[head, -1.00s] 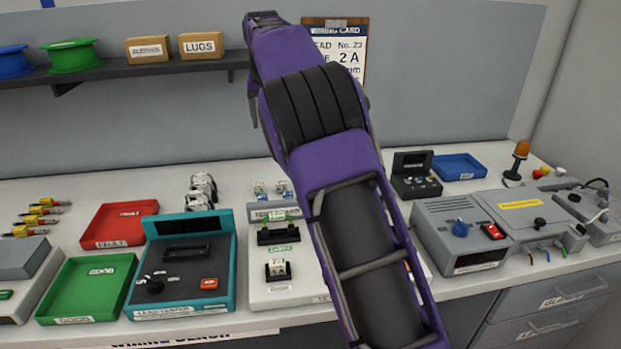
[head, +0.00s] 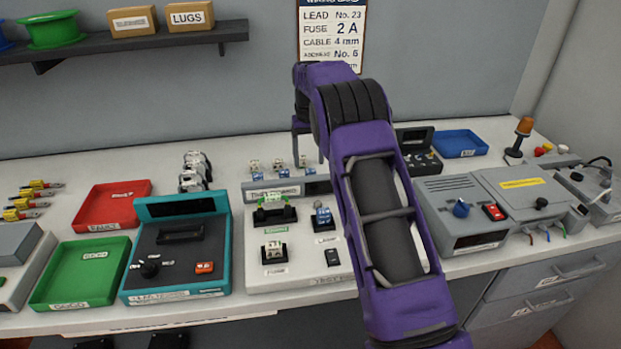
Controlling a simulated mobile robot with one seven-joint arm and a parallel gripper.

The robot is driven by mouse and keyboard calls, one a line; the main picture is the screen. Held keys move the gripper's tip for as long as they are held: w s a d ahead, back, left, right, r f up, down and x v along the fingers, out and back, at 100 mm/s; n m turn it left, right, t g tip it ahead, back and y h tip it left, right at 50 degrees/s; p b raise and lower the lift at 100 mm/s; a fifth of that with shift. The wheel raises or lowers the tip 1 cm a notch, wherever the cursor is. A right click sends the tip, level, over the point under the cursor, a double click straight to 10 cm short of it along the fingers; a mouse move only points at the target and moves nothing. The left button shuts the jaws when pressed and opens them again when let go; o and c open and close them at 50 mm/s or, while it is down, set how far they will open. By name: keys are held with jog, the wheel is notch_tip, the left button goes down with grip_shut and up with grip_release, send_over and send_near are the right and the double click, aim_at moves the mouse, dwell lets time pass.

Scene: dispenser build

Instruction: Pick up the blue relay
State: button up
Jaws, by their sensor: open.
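A blue relay (head: 323,217) with a pale top sits upright in a black socket on the right of the light test board (head: 291,283). Several small blocks stand in a row at the back of the board; some, such as this one (head: 281,174), show blue with pale tops. They are too small to tell more. My gripper (head: 309,152) hangs behind my purple arm, pointing down near the right end of this row. It looks open and empty, apart from the socketed relay. My arm hides part of the gripper and the board's right side.
A green piece (head: 274,209) and a white block (head: 273,250) sit in other sockets on the board. A teal lead tester (head: 134,275), green tray (head: 40,300) and red tray (head: 83,220) stand left. A grey machine (head: 433,237) and blue tray (head: 460,144) stand right.

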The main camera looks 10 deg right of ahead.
aim_at(311, 171)
jog(key=f, duration=0.6)
jog(key=shift+w+d+f, duration=0.15)
jog(key=shift+d+f, duration=0.05)
jog(key=shift+d, duration=0.1)
grip_shut()
